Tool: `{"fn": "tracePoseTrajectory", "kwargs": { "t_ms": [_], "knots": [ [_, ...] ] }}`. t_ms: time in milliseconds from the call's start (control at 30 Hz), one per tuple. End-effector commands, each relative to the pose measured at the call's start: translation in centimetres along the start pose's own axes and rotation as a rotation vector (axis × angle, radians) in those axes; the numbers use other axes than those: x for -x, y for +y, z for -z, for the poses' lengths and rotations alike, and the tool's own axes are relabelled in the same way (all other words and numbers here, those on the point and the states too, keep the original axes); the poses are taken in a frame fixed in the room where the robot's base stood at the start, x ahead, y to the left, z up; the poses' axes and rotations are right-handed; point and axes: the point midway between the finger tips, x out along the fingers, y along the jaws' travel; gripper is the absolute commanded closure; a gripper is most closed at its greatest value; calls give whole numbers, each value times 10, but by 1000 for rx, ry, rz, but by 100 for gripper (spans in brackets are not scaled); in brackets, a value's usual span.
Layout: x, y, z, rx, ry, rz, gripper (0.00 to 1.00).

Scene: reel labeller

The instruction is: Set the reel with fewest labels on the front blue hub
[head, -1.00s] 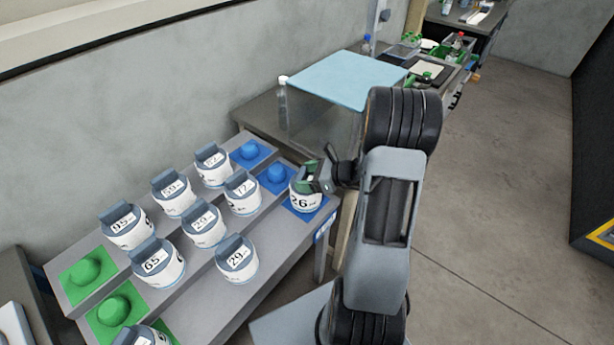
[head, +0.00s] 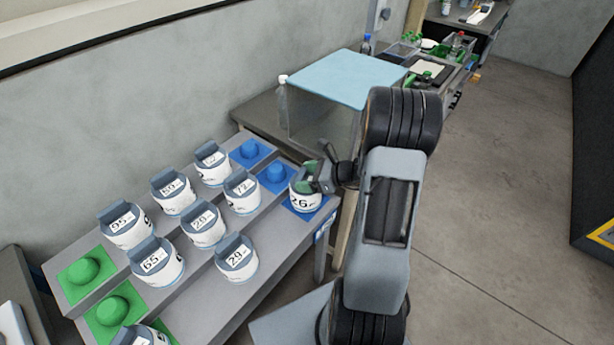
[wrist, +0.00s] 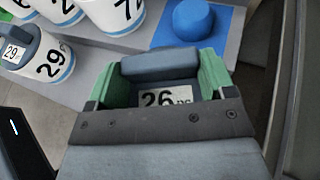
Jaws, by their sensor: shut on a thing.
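The reel marked 26 (head: 302,203) is a white drum with a grey-blue top grip, over the front blue pad (head: 323,212). The pad's hub is hidden beneath it, and I cannot tell whether the reel is fully seated. My gripper (head: 316,178) is shut on this reel's grip. In the wrist view, the green fingers of my gripper (wrist: 160,80) lie on both sides of the grip, and the reel's 26 label (wrist: 165,98) shows between them. The middle blue hub (head: 276,173) and back blue hub (head: 249,149) are bare.
Several other reels stand on the stepped grey rack, among them 29 (head: 238,262), 72 (head: 242,195), 65 (head: 158,265) and 95 (head: 127,229). Two bare green hubs (head: 85,270) (head: 112,310) are at the left. A blue-topped clear box (head: 345,78) stands behind my arm.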

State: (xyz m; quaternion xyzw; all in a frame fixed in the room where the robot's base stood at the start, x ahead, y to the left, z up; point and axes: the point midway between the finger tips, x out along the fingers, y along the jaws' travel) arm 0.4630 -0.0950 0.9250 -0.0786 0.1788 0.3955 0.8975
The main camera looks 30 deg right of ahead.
Motion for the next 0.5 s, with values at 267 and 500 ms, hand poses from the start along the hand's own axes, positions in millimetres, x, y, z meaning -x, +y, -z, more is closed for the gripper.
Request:
{"fn": "tracePoseTrajectory", "kwargs": {
  "t_ms": [267,500],
  "knots": [
    [-2,0,6,0,-1,0,67],
    [-3,0,7,0,0,0,13]
  ]
}}
